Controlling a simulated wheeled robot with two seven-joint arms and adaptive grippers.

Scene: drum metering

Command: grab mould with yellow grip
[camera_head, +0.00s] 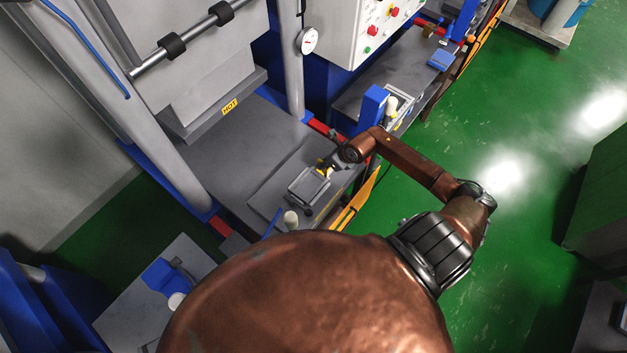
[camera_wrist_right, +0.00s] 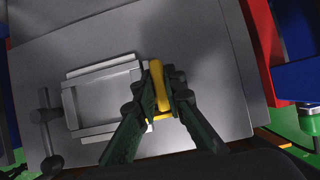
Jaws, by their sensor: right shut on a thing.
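The mould (camera_head: 308,186) is a grey rectangular frame lying on the grey press plate in the head view. In the right wrist view the mould (camera_wrist_right: 105,100) lies left of my fingers, and its yellow grip (camera_wrist_right: 158,88) stands between them. My right gripper (camera_head: 326,166) reaches the mould's upper right side in the head view. In the wrist view my right gripper (camera_wrist_right: 160,95) is shut on the yellow grip, with a dark finger on each side. My left gripper is not in view.
A press with a HOT label (camera_head: 230,106) rises behind the plate (camera_head: 262,190). A grey clamp with a handle (camera_wrist_right: 44,118) stands at the mould's left in the wrist view. A control box (camera_head: 362,30) and gauge (camera_head: 307,40) are above. Green floor (camera_head: 500,130) is open at right.

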